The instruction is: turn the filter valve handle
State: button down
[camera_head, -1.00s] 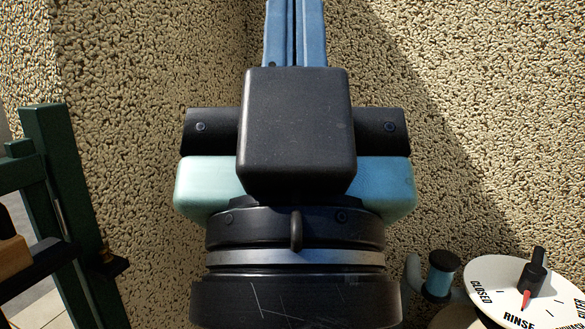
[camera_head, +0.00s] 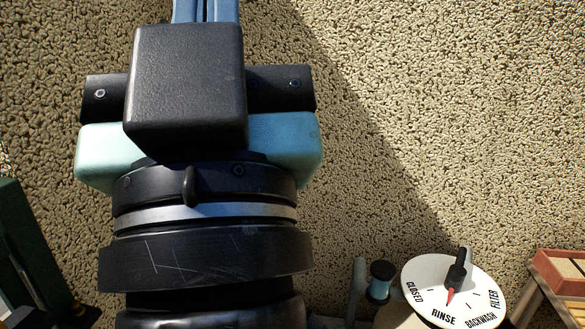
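The filter valve is a round white dial (camera_head: 420,270) at the lower right, marked CLOSED, RINSE, BACKWASH and FILTER. Its black handle (camera_head: 458,270) has a red tip that points towards RINSE. My gripper (camera_head: 206,10) is at the upper left, a black block with blue finger parts running up out of the frame. The blue parts lie side by side with a narrow gap, but the fingertips are cut off. My gripper is apart from the handle, well to its left and higher in the picture.
A blue and black cylindrical fitting (camera_head: 380,282) sits just left of the dial. A reddish wooden piece (camera_head: 560,275) stands at the right edge. A dark green frame (camera_head: 25,250) is at the lower left. Rough tan wall (camera_head: 400,100) fills the background.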

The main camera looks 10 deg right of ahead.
aim_at(456, 274)
jog(key=i+l+z, duration=0.1)
jog(key=l, duration=0.4)
jog(key=i+l+z, duration=0.15)
jog(key=l, duration=0.3)
jog(key=i+l+z, duration=0.1)
jog(key=i+l, duration=0.2)
jog(key=l, duration=0.15)
jog(key=i+l+z, duration=0.15)
jog(key=l, duration=0.3)
jog(key=i+l+z, duration=0.1)
jog(key=i+l, duration=0.2)
jog(key=l, duration=0.1)
